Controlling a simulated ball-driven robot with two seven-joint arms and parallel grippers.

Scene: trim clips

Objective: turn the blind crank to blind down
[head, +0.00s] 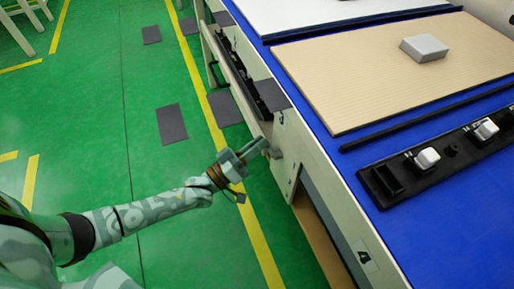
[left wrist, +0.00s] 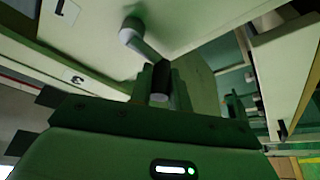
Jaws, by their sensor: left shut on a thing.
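My left gripper (head: 248,157) is at the end of my arm, beside the cream side panel of the workbench. In the left wrist view its fingers (left wrist: 160,88) are shut on the dark handle (left wrist: 160,78) of the blind crank. The pale crank arm (left wrist: 140,40) runs from this handle up and left to a round hub on the cream panel. In the head view the crank is small and mostly hidden by the gripper. I cannot clearly make out the blind. My right gripper is not in view.
The blue workbench top (head: 330,120) carries a beige ribbed mat (head: 370,80), a grey block (head: 424,47) and a black rail (head: 400,180) with white pieces. An open drawer (head: 235,75) juts out farther along the side. Green floor with dark mats (head: 171,123) is free to the left.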

